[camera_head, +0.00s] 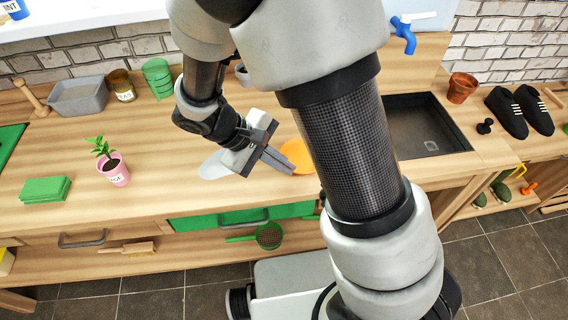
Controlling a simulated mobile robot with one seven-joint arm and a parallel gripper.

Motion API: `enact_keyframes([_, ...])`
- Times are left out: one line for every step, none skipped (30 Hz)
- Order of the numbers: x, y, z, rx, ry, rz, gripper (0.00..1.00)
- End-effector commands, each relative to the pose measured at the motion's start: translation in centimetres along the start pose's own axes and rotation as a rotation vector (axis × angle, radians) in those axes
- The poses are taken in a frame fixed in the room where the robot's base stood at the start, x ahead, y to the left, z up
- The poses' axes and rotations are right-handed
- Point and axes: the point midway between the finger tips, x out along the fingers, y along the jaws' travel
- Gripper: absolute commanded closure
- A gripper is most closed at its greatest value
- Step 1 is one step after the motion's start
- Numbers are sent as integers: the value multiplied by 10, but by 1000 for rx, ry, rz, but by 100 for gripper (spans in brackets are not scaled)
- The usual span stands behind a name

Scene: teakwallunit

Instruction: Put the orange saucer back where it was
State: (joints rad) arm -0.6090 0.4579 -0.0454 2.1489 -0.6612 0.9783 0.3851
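The orange saucer (298,153) shows on or just above the wooden counter near the middle of the view. My arm hides its right part. My gripper (279,162) is at the saucer's left side, with its fingers pointing right and down and overlapping the saucer's lower left edge in the picture. The fingers look close together. I cannot tell whether they touch or hold the saucer, or whether there is a gap between them.
A pale grey round piece (212,166) lies left of my gripper. A pink pot with a plant (117,171), green stacked squares (46,190), a grey tub (78,98) and green stacked pots (157,78) stand further left. A dark sink (425,125) and a terracotta pot (461,88) are right.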

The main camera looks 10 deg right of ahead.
Motion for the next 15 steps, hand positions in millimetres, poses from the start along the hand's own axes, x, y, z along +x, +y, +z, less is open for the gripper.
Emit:
enact_keyframes([0, 0, 0, 0, 0, 0, 100])
enact_keyframes([0, 0, 0, 0, 0, 0, 100])
enact_keyframes([0, 0, 0, 0, 0, 0, 100])
enact_keyframes([1, 0, 0, 0, 0, 0, 100])
enact_keyframes([2, -1, -1, 0, 0, 0, 100])
enact_keyframes([3, -2, -1, 0, 0, 0, 100])
enact_keyframes([4, -2, -2, 0, 0, 0, 100])
enact_keyframes([2, -2, -1, 0, 0, 0, 93])
enact_keyframes([2, -2, -1, 0, 0, -1, 90])
enact_keyframes([2, -2, -1, 0, 0, -1, 90])
enact_keyframes([2, -2, -1, 0, 0, -1, 90])
enact_keyframes([2, -2, -1, 0, 0, -1, 90])
enact_keyframes([2, -2, -1, 0, 0, -1, 90])
enact_keyframes([2, -2, -1, -1, 0, -1, 90])
enact_keyframes([2, -2, -1, -1, 0, -2, 90])
